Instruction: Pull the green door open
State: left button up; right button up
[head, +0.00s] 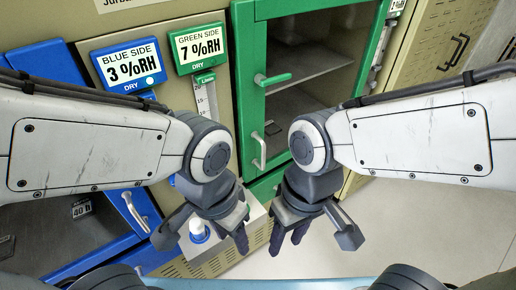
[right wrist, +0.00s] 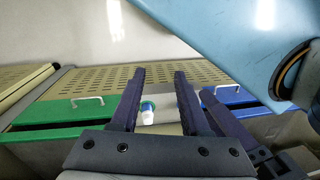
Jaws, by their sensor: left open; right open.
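The green door (head: 246,70) is a green-framed glass panel in the upper middle of the head view. It looks closed, and shelves show through the glass. It carries a green latch (head: 272,79) and a pale metal bar handle (head: 259,152) on its left side. My left gripper (head: 232,240) is open and empty, below and left of the bar handle. My right gripper (head: 288,238) is open and empty, below and right of it; its spread fingers also show in the right wrist view (right wrist: 160,75). Neither gripper touches the door. My right arm covers the door's lower right part.
A blue-framed compartment (head: 100,245) with a handle (head: 135,212) stands at left. Humidity signs (head: 129,67) and (head: 200,47) hang above. A white-and-blue knob (head: 198,230) sits on a grey box near my left gripper. Bare floor (head: 430,225) lies at right.

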jog(key=w+a+f+m+g+y+b, duration=0.3)
jog(key=w+f+m+y+b, duration=0.5)
jog(key=m+b, duration=0.55)
jog(key=w+d+m+t+y+b, duration=0.3)
jog(key=w+d+m+t+y, duration=0.15)
jog(key=w+m, duration=0.3)
jog(key=w+d+m+t+y+b, duration=0.2)
jog(key=w+d+m+t+y, duration=0.15)
jog(key=w+m+t, duration=0.35)
jog(key=g, duration=0.1)
send_over(263, 169)
jog(key=shift+w+r+b, duration=0.3)
jog(key=shift+r+b, duration=0.1)
jog(key=shift+c, duration=0.3)
grip_shut()
